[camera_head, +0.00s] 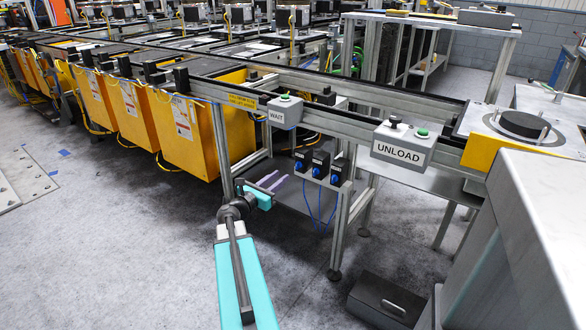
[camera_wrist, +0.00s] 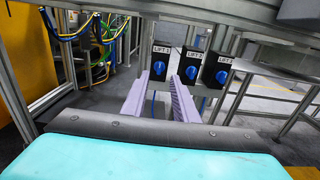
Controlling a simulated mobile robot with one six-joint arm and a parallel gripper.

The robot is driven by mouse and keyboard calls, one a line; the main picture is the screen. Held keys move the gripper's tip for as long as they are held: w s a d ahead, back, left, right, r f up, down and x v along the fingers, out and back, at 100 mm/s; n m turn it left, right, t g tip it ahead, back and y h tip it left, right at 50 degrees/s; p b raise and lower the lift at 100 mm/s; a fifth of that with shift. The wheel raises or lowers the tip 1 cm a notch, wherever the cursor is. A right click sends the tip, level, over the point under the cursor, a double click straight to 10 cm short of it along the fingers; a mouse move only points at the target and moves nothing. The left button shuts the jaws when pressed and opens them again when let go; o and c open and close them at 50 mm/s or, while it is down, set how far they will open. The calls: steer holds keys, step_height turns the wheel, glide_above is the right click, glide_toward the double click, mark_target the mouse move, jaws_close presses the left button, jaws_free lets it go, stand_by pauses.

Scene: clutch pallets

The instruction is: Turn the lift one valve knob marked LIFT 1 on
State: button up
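The LIFT 1 knob (camera_wrist: 158,68) is blue, on the leftmost of three black boxes in the wrist view; its label above is partly readable. In the head view this knob (camera_head: 299,166) is leftmost on the frame rail. Its handle looks near upright; I cannot tell its exact setting. My gripper (camera_wrist: 165,82) has two lavender fingers spread apart with nothing between them. They point toward the boxes, with the LIFT 1 knob between the tips in the picture but farther away. In the head view my gripper (camera_head: 279,179) is left of and below the LIFT 1 box, apart from it.
Two like blue knobs, the middle one (camera_wrist: 191,72) and the right one (camera_wrist: 222,77), sit close beside LIFT 1. Yellow bins (camera_head: 190,135) hang left. Metal legs (camera_head: 345,225) stand below.

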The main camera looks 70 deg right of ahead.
mark_target(298, 165)
steer(key=x, duration=0.9)
steer(key=shift+d+b, duration=0.25)
steer(key=shift+b, duration=0.05)
steer(key=shift+s, duration=0.1)
jaws_close()
